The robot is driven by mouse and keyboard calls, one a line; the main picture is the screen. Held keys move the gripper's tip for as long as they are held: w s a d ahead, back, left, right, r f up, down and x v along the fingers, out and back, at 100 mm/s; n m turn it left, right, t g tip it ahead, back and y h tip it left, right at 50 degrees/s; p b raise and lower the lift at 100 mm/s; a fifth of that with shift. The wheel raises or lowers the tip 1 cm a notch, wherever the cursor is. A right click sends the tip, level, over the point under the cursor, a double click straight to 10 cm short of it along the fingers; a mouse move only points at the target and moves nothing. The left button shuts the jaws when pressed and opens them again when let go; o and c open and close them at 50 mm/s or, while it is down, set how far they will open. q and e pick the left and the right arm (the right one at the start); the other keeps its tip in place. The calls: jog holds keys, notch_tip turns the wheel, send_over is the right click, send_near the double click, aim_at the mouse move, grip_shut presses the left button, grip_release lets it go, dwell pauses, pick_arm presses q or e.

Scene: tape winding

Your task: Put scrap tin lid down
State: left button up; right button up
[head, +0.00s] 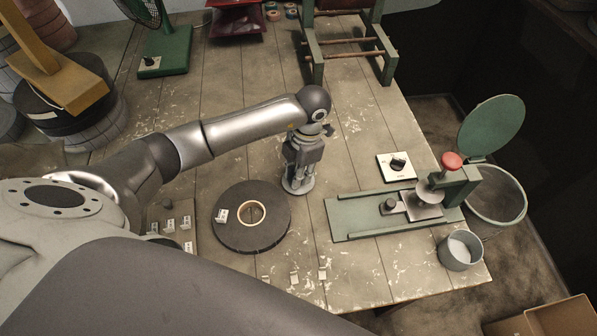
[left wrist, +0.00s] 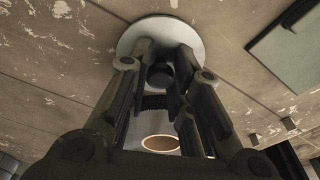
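The scrap tin lid (head: 298,187) is a light grey round disc with a small dark knob. In the head view it lies flat at the surface of the wooden table, right of the black tape roll; I cannot tell if it fully touches the wood. My left gripper (head: 299,175) points straight down over it. In the left wrist view the lid (left wrist: 184,30) shows beyond the fingertips, and its knob (left wrist: 160,75) sits between the two fingers, which look closed around it. The scrap tin (head: 460,251) stands uncovered at the table's right front corner. My right gripper is not in view.
The black tape roll (head: 235,235) lies left of the lid. A green press-like fixture (head: 350,223) and a white dial plate (head: 396,167) are to the right. A green rack (head: 314,65) stands behind. Small white pieces lie near the front edge. Bare table surrounds the lid.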

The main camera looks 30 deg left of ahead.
pick_arm(q)
jog(key=shift+o, duration=1.2)
jog(key=shift+r, duration=0.3)
jog(key=r, duration=0.4)
jog(key=w+r+b, duration=0.1)
jog(key=r, duration=0.2)
jog(key=d+r, duration=0.1)
jog(key=r, duration=0.3)
jog(key=shift+w+r+b, duration=0.25)
jog(key=shift+r+b, duration=0.05)
